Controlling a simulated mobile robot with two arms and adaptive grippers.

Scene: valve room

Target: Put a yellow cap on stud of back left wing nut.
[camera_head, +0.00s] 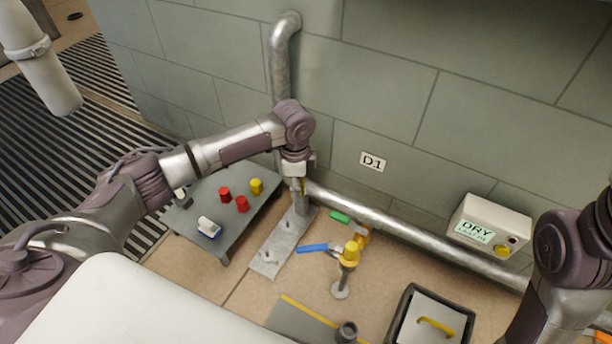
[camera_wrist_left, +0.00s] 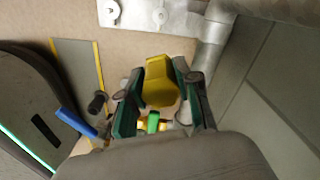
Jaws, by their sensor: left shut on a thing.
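My left gripper (camera_head: 298,186) points down over the far end of the grey metal plate (camera_head: 270,260). It is shut on a yellow cap (camera_wrist_left: 160,82), seen between its green-padded fingers in the left wrist view. The plate carries wing nuts on studs; a near one (camera_head: 268,258) and a middle one (camera_head: 287,226) show in the head view. The gripper hides the far end of the plate there.
A low grey table (camera_head: 184,222) holds another yellow cap (camera_head: 257,186), two red caps (camera_head: 242,203) and a white-and-blue item (camera_head: 209,228). A pipe (camera_head: 410,233) runs along the wall. A valve with a blue handle (camera_head: 312,247) and a black bin (camera_head: 410,300) stand right of the plate.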

